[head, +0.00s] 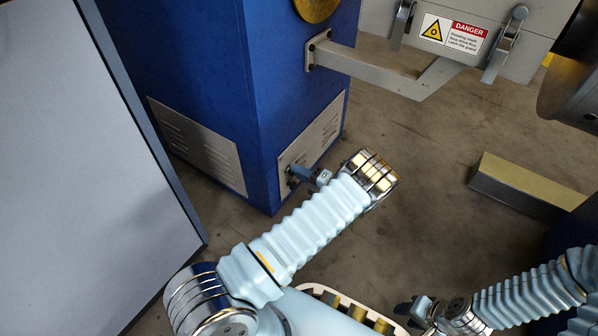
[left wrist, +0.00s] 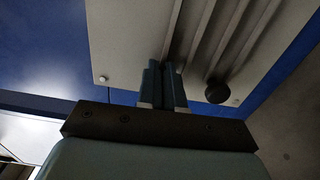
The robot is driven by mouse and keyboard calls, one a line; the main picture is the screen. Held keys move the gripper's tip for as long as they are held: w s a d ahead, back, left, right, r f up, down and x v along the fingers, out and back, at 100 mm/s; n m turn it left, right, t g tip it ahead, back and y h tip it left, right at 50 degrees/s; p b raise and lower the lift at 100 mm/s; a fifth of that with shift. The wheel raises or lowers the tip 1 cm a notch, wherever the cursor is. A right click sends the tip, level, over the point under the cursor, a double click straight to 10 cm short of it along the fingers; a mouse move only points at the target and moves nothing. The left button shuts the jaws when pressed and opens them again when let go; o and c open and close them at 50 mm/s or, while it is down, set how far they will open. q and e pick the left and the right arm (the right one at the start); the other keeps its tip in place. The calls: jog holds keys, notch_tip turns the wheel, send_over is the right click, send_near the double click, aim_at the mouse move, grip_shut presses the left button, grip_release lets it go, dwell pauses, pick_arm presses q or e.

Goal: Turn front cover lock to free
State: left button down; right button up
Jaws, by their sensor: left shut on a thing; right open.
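The front cover (head: 327,130) is a pale vented plate on the lower right face of the blue cabinet. It also fills the top of the left wrist view (left wrist: 125,45). My left gripper (head: 308,176) is at the cover's left edge. Its blue fingers (left wrist: 164,85) are close together, shut on a small part against the cover, which I take as the front cover lock; the fingers hide it, so its angle cannot be told. A round black knob (left wrist: 217,92) stands on the cover beside the fingers, apart from them. My right gripper (head: 412,312) is open at the bottom, away from the cover.
The blue cabinet (head: 200,90) has another vented plate (head: 195,145) on its left face. A grey bracket (head: 390,75) juts out above the floor. A grey guard with a danger sign (head: 453,33) and latches is at top right. A grey panel (head: 70,170) stands left. Floor between is clear.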

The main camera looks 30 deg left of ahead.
pick_arm(q)
jog(key=shift+m, duration=0.3)
jog(key=c, duration=1.3)
grip_release()
jog(key=d, duration=0.9)
jog(key=s+d, duration=0.1)
jog(key=d, duration=0.3)
jog(key=shift+d+p, duration=0.35)
jog(key=shift+d, duration=0.05)
